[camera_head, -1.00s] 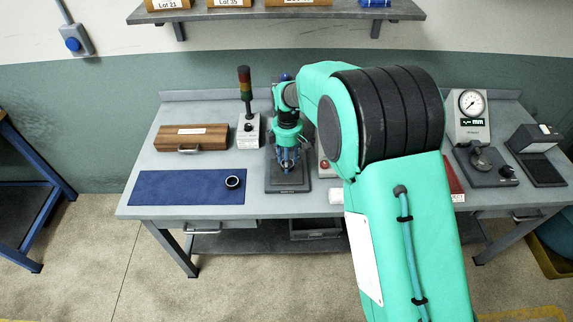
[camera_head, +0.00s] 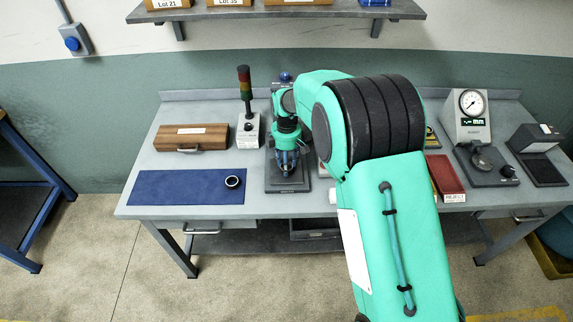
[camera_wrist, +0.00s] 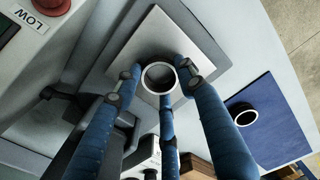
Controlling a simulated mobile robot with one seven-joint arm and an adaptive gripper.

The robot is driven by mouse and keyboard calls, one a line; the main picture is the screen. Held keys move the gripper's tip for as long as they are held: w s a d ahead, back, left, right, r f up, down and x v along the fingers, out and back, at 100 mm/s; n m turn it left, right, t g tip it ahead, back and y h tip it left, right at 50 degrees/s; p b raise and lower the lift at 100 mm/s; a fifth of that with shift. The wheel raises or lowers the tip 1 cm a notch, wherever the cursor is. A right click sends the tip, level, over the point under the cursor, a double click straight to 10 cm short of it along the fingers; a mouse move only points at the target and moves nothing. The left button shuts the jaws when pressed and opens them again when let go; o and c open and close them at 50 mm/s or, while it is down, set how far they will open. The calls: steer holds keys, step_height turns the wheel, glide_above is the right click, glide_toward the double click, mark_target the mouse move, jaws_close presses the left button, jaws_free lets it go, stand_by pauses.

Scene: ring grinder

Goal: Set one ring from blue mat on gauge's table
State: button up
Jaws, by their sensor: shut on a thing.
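My three-fingered gripper (camera_head: 288,164) is shut on a dark ring (camera_wrist: 158,77), gripped between its fingertips in the wrist view. It is over the grey base plate (camera_wrist: 140,35) of a machine in the middle of the bench; I cannot tell whether the ring touches the plate. In the head view the held ring is too small to make out. Another dark ring (camera_head: 233,181) lies near the right end of the blue mat (camera_head: 175,187), and it also shows in the wrist view (camera_wrist: 243,115). The dial gauge (camera_head: 471,104) stands at the right, with its small round table (camera_head: 481,158) in front.
A wooden box (camera_head: 191,138) and a signal lamp (camera_head: 246,100) stand behind the mat. A red tray (camera_head: 446,178) lies left of the gauge, and a dark-topped device (camera_head: 537,150) stands right of it. My arm hides the bench between machine and tray.

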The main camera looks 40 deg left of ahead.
steer(key=shift+f, duration=0.15)
steer(key=o, duration=1.2)
step_height(320, 180, up, 12)
steer(key=p, duration=0.1)
stand_by(0.7)
steer(key=shift+r, duration=0.2)
